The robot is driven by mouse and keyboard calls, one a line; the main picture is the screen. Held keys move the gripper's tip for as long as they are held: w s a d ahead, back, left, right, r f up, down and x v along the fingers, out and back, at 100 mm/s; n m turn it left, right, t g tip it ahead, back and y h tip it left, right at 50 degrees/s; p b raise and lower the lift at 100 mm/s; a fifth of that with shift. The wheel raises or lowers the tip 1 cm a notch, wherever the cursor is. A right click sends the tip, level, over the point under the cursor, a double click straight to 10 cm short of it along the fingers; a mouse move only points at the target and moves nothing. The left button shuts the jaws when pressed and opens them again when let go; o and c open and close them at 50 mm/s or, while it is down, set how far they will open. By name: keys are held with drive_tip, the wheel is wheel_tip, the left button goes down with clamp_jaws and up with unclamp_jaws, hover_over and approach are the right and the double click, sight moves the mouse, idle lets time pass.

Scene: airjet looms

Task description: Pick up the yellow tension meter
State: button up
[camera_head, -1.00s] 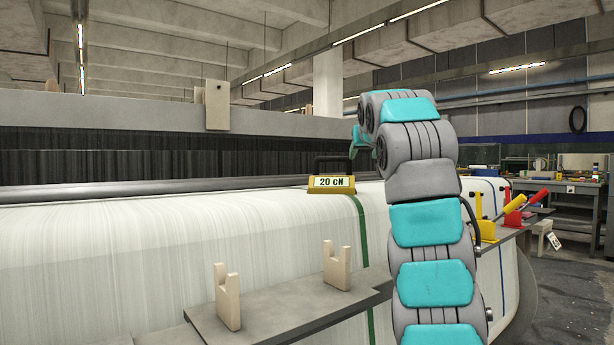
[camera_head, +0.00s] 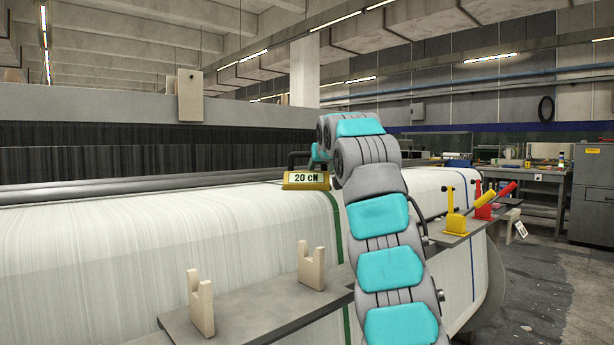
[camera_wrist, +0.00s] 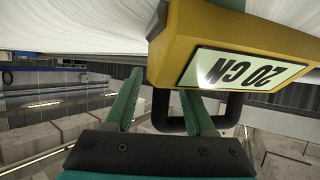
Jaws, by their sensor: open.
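The yellow tension meter (camera_head: 306,180), with a pale "20 cN" display and a black handle on top, sits on the white warp sheet of the loom. In the wrist view the meter (camera_wrist: 178,32) appears upside down at the upper right, its black handle (camera_wrist: 162,110) below it. My gripper (camera_wrist: 160,82) is open, with its teal fingers at the handle. One side post of the handle shows between the two fingers, and the right finger overlaps the handle. I cannot tell whether they touch. In the head view my arm partly hides the gripper.
A grey shelf (camera_head: 250,312) with two upright wooden forks (camera_head: 311,266) runs along the loom's front. Yellow (camera_head: 456,222) and red holders (camera_head: 484,208) stand at its right end. A workbench (camera_head: 530,176) and a grey cabinet (camera_head: 592,195) are at the far right, beyond open floor.

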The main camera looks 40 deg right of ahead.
clamp_jaws()
idle(0.4)
idle(1.0)
